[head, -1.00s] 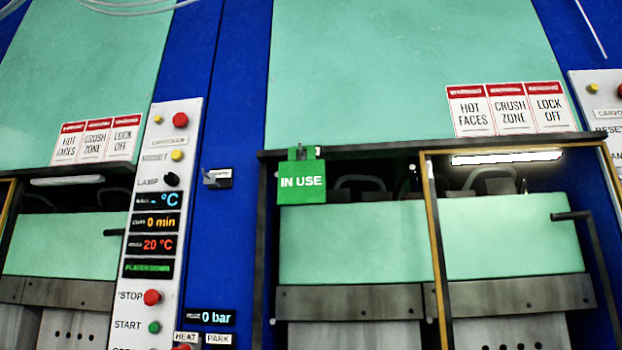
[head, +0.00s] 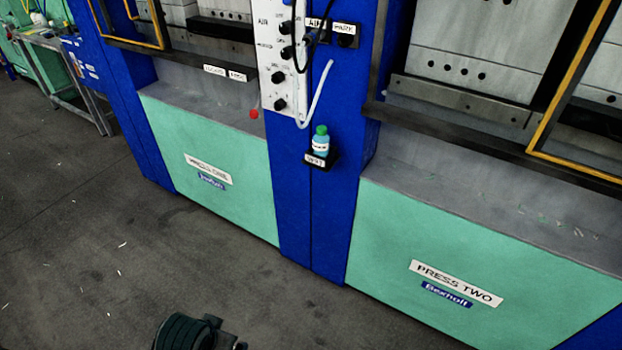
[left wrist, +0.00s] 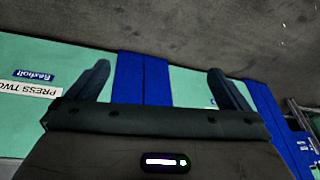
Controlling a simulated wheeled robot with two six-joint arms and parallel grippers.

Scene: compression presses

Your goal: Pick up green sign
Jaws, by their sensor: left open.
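The green sign is not visible in either view now. My left gripper (left wrist: 160,85) shows in the left wrist view with its two dark fingers spread wide apart and nothing between them. Beyond the fingers are the press fronts and the blue post. In the head view a dark, ribbed part of my arm shows at the bottom edge, but no fingertips can be made out there. My right gripper is in neither view.
Press one (head: 220,170) and press two (head: 400,240) have green lower panels either side of a blue post (head: 330,220). A green-capped bottle (head: 320,141) stands on a small ledge. The dark floor (head: 80,250) is open at left; a metal bench (head: 50,42) stands far left.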

